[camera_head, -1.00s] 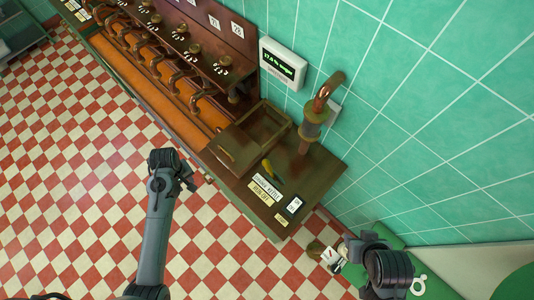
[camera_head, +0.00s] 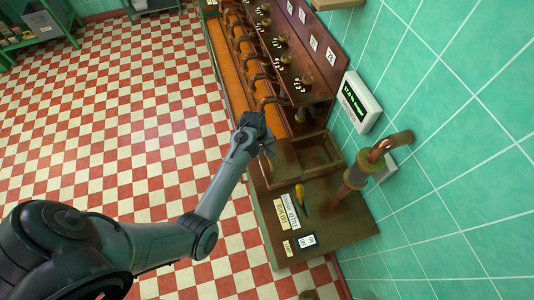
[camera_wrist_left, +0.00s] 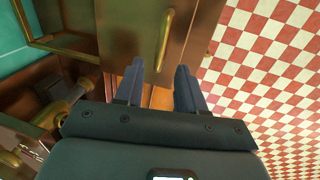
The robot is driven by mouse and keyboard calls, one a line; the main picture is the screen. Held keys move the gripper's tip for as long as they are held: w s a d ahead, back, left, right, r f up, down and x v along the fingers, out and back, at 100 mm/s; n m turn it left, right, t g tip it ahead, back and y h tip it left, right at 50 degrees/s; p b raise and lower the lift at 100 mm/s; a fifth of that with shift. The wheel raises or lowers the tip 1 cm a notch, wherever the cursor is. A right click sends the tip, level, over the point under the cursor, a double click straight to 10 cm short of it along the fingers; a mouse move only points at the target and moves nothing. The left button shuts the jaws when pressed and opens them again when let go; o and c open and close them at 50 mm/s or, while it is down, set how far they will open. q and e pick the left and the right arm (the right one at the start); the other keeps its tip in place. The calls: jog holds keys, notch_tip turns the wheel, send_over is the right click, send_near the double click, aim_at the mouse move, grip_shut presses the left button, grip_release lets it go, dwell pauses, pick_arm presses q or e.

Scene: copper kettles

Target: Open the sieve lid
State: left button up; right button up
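The sieve lid (camera_head: 279,168) is a flat brown panel lying on the near end of the machine, partly behind my left gripper in the head view. In the left wrist view the lid (camera_wrist_left: 130,32) is at the top, with a brass bar handle (camera_wrist_left: 165,40) on it. My left gripper (camera_wrist_left: 158,76) is open, with two dark fingers apart and nothing between them. Its fingertips point toward the lid, just short of the handle in the picture. In the head view the left gripper (camera_head: 268,146) is over the lid's far edge. My right gripper is out of view.
An open rectangular frame (camera_head: 324,136) lies beside the lid toward the wall. A copper pipe (camera_head: 357,174) rises nearby, and a yellow-handled lever (camera_head: 300,193) stands by label plates. Curved copper pipes line the machine.

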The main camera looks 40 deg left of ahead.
pick_arm(q)
jog(key=shift+w+d+f, duration=0.15)
jog(key=shift+w+f, duration=0.05)
jog(key=shift+f, duration=0.9)
jog(key=shift+w+d+f, duration=0.1)
jog(key=shift+w+f, duration=0.05)
jog(key=shift+f, duration=0.9)
jog(key=shift+c, duration=0.3)
grip_shut()
